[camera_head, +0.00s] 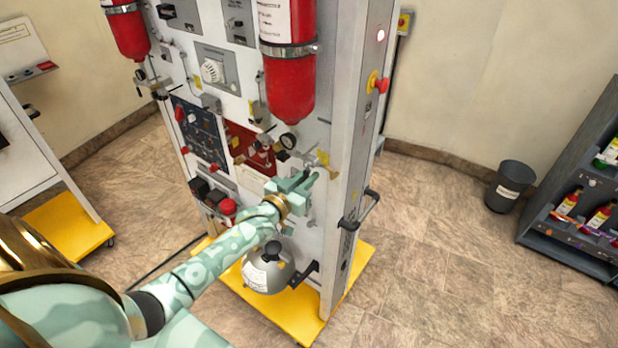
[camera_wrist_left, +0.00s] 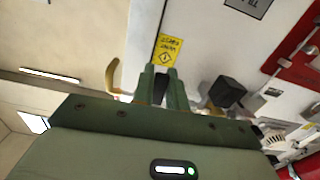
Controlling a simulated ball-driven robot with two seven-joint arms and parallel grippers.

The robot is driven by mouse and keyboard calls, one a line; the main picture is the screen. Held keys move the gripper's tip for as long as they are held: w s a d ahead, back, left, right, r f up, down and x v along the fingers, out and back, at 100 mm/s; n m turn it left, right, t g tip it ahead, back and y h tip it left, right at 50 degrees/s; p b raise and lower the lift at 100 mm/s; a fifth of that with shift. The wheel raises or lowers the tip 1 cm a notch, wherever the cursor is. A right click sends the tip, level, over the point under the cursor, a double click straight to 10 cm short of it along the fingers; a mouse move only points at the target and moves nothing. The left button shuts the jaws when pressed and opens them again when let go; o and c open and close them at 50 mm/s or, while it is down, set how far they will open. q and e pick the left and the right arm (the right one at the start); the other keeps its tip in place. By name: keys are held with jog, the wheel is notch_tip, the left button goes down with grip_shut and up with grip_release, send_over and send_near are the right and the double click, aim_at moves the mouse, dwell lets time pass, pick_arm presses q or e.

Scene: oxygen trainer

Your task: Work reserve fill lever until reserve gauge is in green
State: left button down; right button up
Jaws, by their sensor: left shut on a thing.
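My left gripper (camera_head: 306,180) is at the lower right of the white trainer panel (camera_head: 323,100), below the right red cylinder. In the left wrist view its two green fingers (camera_wrist_left: 161,88) are closed on a dark lever grip (camera_wrist_left: 160,82) between them. The gripper hides most of the lever in the head view. My right gripper is out of view.
A black handle (camera_head: 361,210) sticks out on the panel's right side. A yellow base (camera_head: 288,313) stands on the tiled floor. Floor to the right is clear up to a bin (camera_head: 508,187).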

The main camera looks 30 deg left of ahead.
pick_arm(q)
jog(key=shift+a+m, duration=0.15)
jog(key=shift+m, duration=0.25)
jog(key=c, duration=1.4)
grip_release()
jog(key=s+a+b, duration=0.1)
jog(key=s, duration=1.5)
jog(key=shift+s+a, duration=0.15)
